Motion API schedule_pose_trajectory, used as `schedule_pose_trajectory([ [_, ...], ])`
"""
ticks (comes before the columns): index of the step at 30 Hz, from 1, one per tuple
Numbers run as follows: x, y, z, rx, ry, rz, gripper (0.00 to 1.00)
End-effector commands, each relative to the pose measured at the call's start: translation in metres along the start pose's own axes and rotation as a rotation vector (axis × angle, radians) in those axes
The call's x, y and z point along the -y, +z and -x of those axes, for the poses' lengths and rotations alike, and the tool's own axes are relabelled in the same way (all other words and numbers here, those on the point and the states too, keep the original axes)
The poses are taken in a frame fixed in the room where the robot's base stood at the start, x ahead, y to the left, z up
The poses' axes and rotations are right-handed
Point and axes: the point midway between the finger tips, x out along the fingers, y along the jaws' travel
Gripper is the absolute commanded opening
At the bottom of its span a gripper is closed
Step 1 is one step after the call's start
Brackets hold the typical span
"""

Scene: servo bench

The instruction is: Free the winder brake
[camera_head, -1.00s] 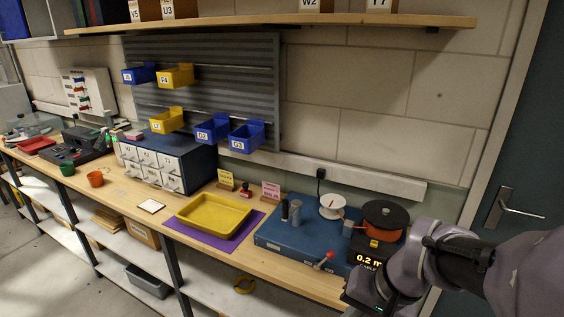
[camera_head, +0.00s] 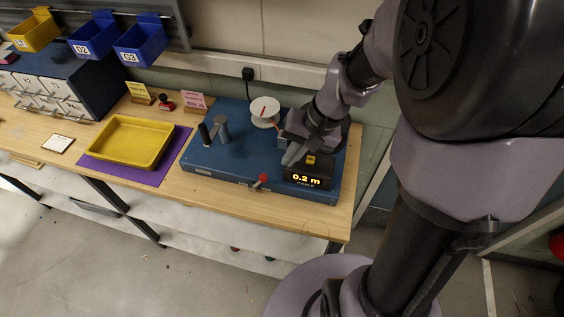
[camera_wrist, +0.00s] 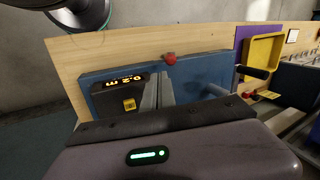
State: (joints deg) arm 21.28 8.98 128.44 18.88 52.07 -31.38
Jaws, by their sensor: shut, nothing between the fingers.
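The winder is a blue box (camera_head: 225,160) at the right end of the bench; its deck also shows in the wrist view (camera_wrist: 205,72). A lever with a red knob (camera_head: 264,178) stands at its front edge, and the knob shows in the wrist view (camera_wrist: 170,58). A display (camera_head: 307,180) reads 0.2 m. A white spool (camera_head: 265,111) and a grey post with a dark-gripped crank (camera_head: 221,128) stand on the deck. My gripper (camera_head: 291,156) is shut and empty above the deck, behind and right of the red knob, apart from it. My arm hides the reel.
A yellow tray (camera_head: 128,141) lies on a purple mat (camera_head: 159,172) to the left. Small signs (camera_head: 194,103) and a red-handled stamp (camera_head: 165,100) stand behind it. Blue bins (camera_head: 140,42) hang above the back left. The bench front (camera_head: 240,204) is clear.

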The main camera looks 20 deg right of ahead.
Motion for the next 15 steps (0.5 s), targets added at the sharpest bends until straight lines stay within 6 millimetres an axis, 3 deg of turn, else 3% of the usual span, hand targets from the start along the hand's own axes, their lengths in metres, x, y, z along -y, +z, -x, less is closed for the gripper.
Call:
schedule_pose_trajectory([
  [3, -0.002, 0.001, -0.028, 0.004, 0.001, 0.000, 0.00],
  [9, -0.002, 0.001, -0.067, 0.002, 0.002, 0.001, 0.00],
  [15, -0.001, 0.001, -0.086, 0.001, 0.001, 0.000, 0.00],
])
